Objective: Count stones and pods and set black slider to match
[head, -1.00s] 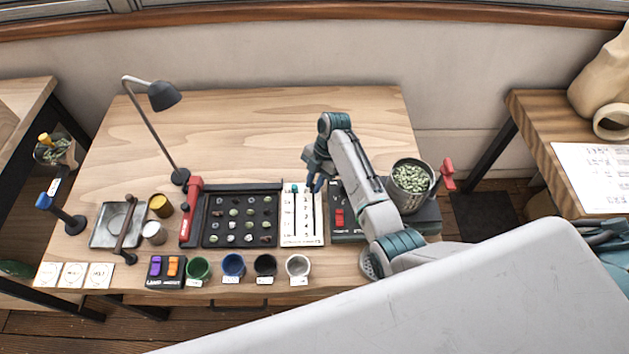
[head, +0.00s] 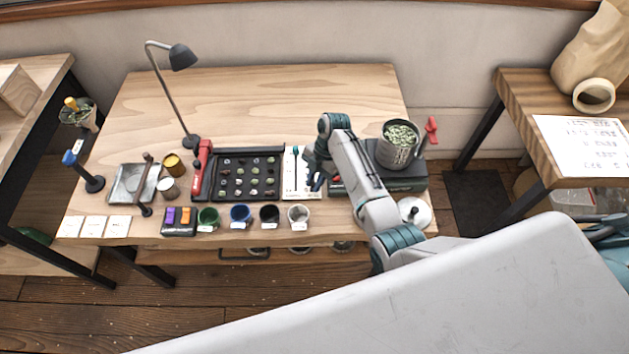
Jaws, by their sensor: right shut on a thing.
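A white slider board (head: 290,185) with printed marks stands on the table, right of the black sorting tray (head: 283,190). Several small green, grey and brown pieces lie in the tray's cells; I cannot tell stones from pods at this size. A teal slider knob (head: 296,150) is near the board's far end. My right gripper (head: 318,185) is shut at the board's right edge, close to its near end. It holds the black slider, whose knob is hidden by the fingers. My left gripper is out of view.
A red-handled part (head: 202,163) borders the tray's left side. Green, blue, black and white cups (head: 241,213) line the table's front. A pot of green beans (head: 400,142) stands on the right.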

